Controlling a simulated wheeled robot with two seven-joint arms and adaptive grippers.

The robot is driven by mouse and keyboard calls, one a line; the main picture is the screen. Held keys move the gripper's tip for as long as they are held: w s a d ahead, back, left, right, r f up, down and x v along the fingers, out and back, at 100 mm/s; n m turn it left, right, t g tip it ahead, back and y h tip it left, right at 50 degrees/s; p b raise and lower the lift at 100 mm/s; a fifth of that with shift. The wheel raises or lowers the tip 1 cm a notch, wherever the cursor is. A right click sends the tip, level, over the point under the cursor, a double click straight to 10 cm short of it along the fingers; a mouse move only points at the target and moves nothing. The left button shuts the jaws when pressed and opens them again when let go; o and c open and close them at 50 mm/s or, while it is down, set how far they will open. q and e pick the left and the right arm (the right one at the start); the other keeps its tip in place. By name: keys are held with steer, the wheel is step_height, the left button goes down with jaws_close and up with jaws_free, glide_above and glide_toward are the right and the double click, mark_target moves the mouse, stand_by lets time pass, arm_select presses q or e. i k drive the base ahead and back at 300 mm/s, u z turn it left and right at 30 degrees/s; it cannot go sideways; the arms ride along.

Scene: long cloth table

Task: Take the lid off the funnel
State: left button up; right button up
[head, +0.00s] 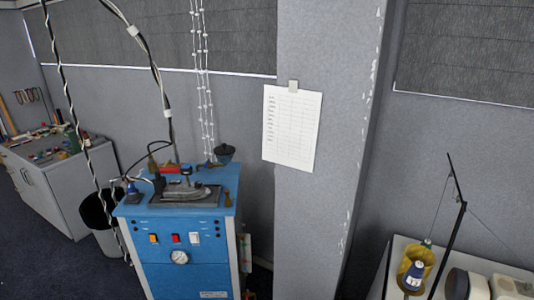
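I cannot clearly make out a funnel or its lid in the head view. A small dark blue vessel with a darker top (224,153) stands at the back right of the blue cabinet's top. A small blue pointed object (133,193) stands at the front left of that top. Both are too small to identify for certain. Neither of my grippers is in view.
The blue cabinet (190,250) carries an iron (184,188); cables hang above it. A black bin (98,211) stands to its left, before a cluttered grey cabinet (68,190). A pillar (318,220) rises right of centre. Thread spools (414,277) stand on a table at lower right.

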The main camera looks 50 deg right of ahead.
mark_target(222, 150)
steer(key=z, duration=1.25)
